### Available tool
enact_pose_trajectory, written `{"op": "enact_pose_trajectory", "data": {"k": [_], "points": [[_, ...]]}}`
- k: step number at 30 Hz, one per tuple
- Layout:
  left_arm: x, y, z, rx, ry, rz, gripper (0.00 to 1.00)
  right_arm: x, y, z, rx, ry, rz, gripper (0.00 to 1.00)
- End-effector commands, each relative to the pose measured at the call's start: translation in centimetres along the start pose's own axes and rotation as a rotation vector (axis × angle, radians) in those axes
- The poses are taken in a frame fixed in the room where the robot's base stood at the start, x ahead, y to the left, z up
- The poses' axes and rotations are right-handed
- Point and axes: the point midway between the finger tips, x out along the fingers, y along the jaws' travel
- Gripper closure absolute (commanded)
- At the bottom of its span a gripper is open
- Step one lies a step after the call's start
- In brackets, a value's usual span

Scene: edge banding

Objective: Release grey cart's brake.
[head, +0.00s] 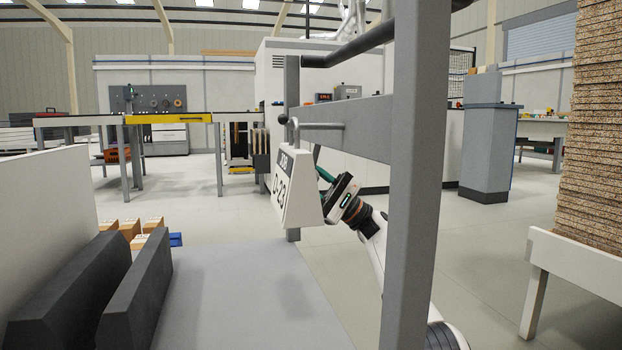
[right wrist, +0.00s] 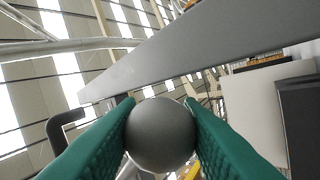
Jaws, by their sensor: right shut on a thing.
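The grey cart's frame (head: 415,150) stands close in the head view, with a grey crossbar running back from the near post to a far post. My right gripper (head: 323,178) has green fingers and is below the crossbar, partly behind a hanging white tag (head: 292,190). In the right wrist view its fingers are closed on both sides of a round grey knob (right wrist: 160,135). The knob's place in the head view is hidden behind the tag. A small dark ball (head: 283,119) ends a grey rod on the crossbar. My left gripper is out of view.
The cart's flat grey deck (head: 235,290) is bare in the middle. Two dark grey blocks (head: 140,290) stand at the left. Small cardboard boxes (head: 153,224) and a blue bin (head: 175,240) lie beyond. A tall board stack (head: 595,130) is at the right.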

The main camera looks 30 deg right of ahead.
Motion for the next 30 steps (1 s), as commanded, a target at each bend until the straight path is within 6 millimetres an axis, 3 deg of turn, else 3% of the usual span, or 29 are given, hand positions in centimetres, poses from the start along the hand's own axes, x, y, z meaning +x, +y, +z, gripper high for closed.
{"op": "enact_pose_trajectory", "data": {"k": [2, 3, 7, 19, 30], "points": [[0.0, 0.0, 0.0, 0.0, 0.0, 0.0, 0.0, 0.0, 0.0, 0.1, -0.002, -0.003, 0.001, 1.0], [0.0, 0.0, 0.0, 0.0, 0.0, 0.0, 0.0, 0.0, 0.0, 0.1, -0.002, -0.003, 0.001, 0.66], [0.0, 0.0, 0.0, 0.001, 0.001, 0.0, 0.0, 0.0, 0.0, 0.1, -0.001, -0.003, 0.001, 0.45], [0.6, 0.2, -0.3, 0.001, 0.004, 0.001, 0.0, -0.8, 0.2, 0.0, 0.0, -0.005, 0.001, 0.45], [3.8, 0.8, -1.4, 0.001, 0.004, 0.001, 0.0, -8.2, 0.3, 0.0, 0.001, -0.007, 0.002, 0.45]]}}
